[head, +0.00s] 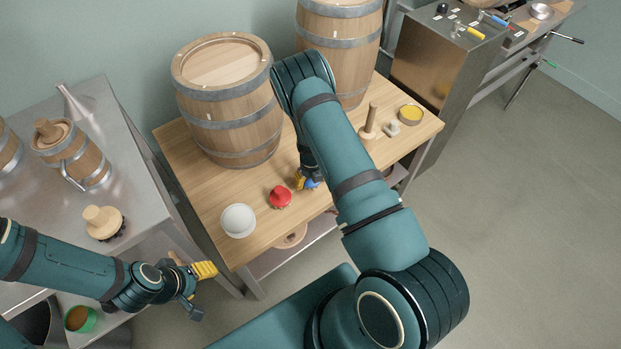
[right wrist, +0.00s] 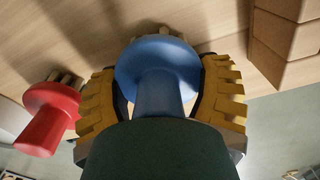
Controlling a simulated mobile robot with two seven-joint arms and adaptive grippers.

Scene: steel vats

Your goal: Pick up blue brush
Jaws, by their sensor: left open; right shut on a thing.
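The blue brush (right wrist: 158,75) shows large in the right wrist view, with its round blue head and handle between the yellow fingers of my right gripper (right wrist: 160,100). My right gripper is shut on it. In the head view only a bit of the blue brush (head: 311,184) shows by my right gripper (head: 302,180), low at the wooden table's front edge; my arm hides the rest. I cannot tell whether the brush touches the table. My left gripper (head: 199,285) is open and empty at the lower left, in front of the steel counter.
A red brush (head: 280,197) stands just left of the blue one, also in the right wrist view (right wrist: 48,115). A large barrel (head: 228,100) stands behind. A yellow-topped tin (head: 410,115) is at the right.

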